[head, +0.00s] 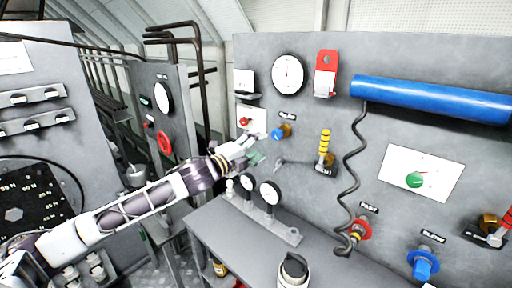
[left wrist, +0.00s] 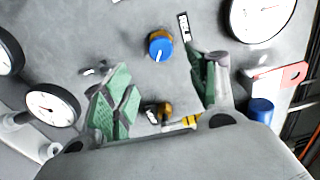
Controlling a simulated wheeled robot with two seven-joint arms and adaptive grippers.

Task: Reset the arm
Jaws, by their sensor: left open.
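My left arm reaches in from the left in the head view. Its gripper (head: 258,154) is in front of the grey panel (head: 305,195), just below and left of a blue knob (head: 280,132). In the left wrist view the gripper (left wrist: 158,88) is open, with its green-padded fingers spread wide. Nothing is between the pads. The blue knob (left wrist: 161,46) shows beyond the fingertips, on the panel. My right gripper is not in view.
A yellow-banded lever (head: 324,145) sticks out right of the gripper. Two small gauges (head: 269,192) stand below it on the grey console. A blue cylinder (head: 430,98) with a coiled cable (head: 352,165) is on the right. A red handwheel (head: 165,143) is on the left panel.

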